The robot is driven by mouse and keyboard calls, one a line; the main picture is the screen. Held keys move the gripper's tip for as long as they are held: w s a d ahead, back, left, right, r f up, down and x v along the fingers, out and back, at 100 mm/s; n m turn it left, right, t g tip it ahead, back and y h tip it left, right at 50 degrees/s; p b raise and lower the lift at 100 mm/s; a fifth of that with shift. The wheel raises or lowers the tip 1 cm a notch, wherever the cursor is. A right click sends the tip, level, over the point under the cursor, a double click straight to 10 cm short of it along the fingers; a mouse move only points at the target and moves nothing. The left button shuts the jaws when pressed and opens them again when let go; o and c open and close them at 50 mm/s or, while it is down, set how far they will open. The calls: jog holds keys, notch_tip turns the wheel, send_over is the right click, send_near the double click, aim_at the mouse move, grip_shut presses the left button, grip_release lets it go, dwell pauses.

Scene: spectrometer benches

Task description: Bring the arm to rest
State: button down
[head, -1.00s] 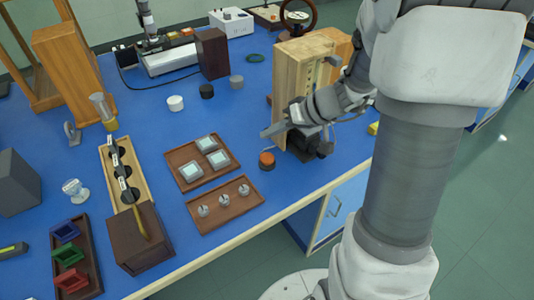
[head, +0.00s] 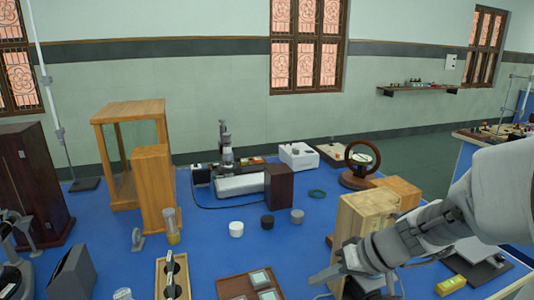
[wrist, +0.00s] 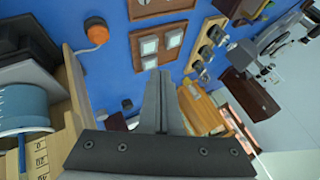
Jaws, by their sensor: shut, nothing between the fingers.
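My arm comes in from the right in the head view. My gripper (head: 322,277) is beside the light wooden box (head: 368,212), at its front left, over the blue bench. In the wrist view my gripper's two fingers (wrist: 160,98) lie together with nothing between them. They point over the bench toward the trays and the wooden rack. I cannot tell how high above the bench they are.
A brown tray (head: 230,289) with pale square pieces lies left of my gripper. An orange-topped knob (wrist: 97,33) shows in the wrist view. A dark block (head: 279,187), small cylinders and a ring-shaped instrument (head: 362,157) stand farther back. Bare blue bench (head: 205,248) lies between them.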

jog(key=s+d+r+m+t+h+p, duration=0.1)
jog(key=s+r+h+p, duration=0.6)
jog(key=s+r, duration=0.7)
notch_tip(320, 180, up, 3)
jog(key=shift+s+d+f+m+t, duration=0.2)
jog(key=shift+s+d+m+t, duration=0.1)
jog(key=shift+d+m, duration=0.4)
jog(key=shift+d, duration=0.1)
